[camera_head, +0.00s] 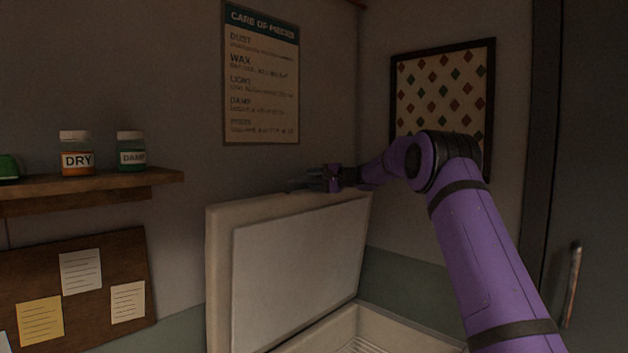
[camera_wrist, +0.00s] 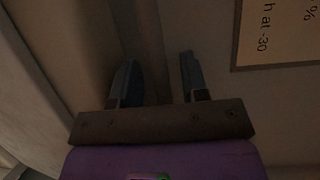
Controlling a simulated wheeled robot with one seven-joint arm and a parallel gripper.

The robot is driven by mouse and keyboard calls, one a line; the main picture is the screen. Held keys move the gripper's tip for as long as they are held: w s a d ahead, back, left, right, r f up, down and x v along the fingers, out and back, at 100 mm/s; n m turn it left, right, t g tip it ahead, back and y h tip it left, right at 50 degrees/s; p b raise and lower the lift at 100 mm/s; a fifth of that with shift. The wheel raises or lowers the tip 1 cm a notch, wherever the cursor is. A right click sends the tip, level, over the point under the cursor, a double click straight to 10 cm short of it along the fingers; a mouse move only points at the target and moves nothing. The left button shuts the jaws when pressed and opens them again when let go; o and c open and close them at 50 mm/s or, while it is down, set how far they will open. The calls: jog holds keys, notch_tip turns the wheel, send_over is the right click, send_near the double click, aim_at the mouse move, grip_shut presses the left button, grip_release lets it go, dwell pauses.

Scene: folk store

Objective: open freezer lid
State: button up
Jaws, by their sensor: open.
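The freezer lid (camera_head: 290,270) is a pale panel with a lighter inner face, standing raised and nearly upright against the back wall in the head view. The freezer body (camera_head: 345,328) shows below it at the bottom edge, with its opening uncovered. My gripper (camera_head: 318,182) is at the top edge of the raised lid. In the wrist view my gripper (camera_wrist: 158,78) has its two dark fingers apart, with no object seen between them. Whether the fingers touch the lid is hard to tell. The lid's handle cannot be made out.
A wooden shelf (camera_head: 90,187) holds a DRY jar (camera_head: 77,154) and a DAMP jar (camera_head: 131,152) at left. A notice board (camera_head: 70,290) hangs below. A poster (camera_head: 261,75) and a framed pattern (camera_head: 440,85) hang on the walls. A door handle (camera_head: 572,283) is at right.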

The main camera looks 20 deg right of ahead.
grip_shut()
jog(key=s+d+f+t+y, duration=0.1)
jog(key=s+d, duration=0.3)
jog(key=s, duration=0.6)
jog(key=shift+f+n, duration=0.4)
jog(key=shift+f, duration=0.25)
jog(key=shift+d, duration=0.1)
grip_release()
jog(key=v, duration=1)
jog(key=shift+s+d+f, duration=0.2)
jog(key=shift+s+d, duration=0.1)
